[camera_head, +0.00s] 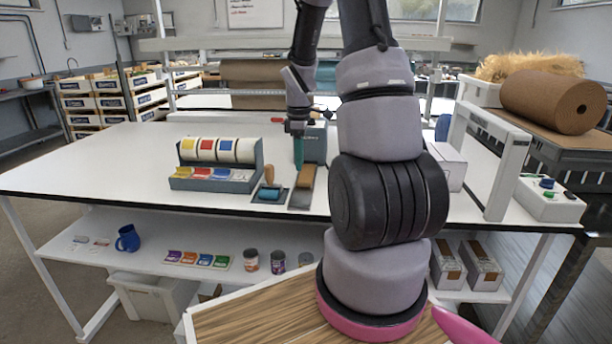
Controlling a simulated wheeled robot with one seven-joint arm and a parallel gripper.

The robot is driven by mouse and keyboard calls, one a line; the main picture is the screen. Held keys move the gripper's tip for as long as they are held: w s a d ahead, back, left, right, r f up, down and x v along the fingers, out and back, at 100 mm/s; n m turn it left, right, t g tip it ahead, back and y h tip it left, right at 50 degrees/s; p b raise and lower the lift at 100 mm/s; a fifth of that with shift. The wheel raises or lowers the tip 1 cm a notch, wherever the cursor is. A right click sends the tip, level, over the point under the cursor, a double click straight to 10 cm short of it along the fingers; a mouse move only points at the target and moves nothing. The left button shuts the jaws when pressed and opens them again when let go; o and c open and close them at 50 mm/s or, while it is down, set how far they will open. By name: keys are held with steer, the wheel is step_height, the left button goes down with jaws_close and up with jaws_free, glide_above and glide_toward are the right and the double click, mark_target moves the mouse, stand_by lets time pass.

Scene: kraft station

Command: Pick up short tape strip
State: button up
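My gripper (297,130) points down over the middle of the white table, at the far end of my arm. It is small and dark here, and I cannot tell whether its fingers are open or shut. A narrow teal piece (298,152) shows directly below it; I cannot tell whether it is held or part of the gripper. No short tape strip can be made out for certain. A grey dispenser (246,183) left of the gripper carries several rolls with red, yellow and blue labels (208,145), and coloured pieces (208,173) along its front.
A roller with a wooden handle (269,175) and a brown-topped block (303,185) sit right of the dispenser. A dark grey-green box (315,147) stands behind. A white frame (500,160) stands at right. The table's left part is clear.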

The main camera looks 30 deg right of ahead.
mark_target(300, 187)
step_height(300, 187, down, 6)
stand_by(0.4)
jaws_close()
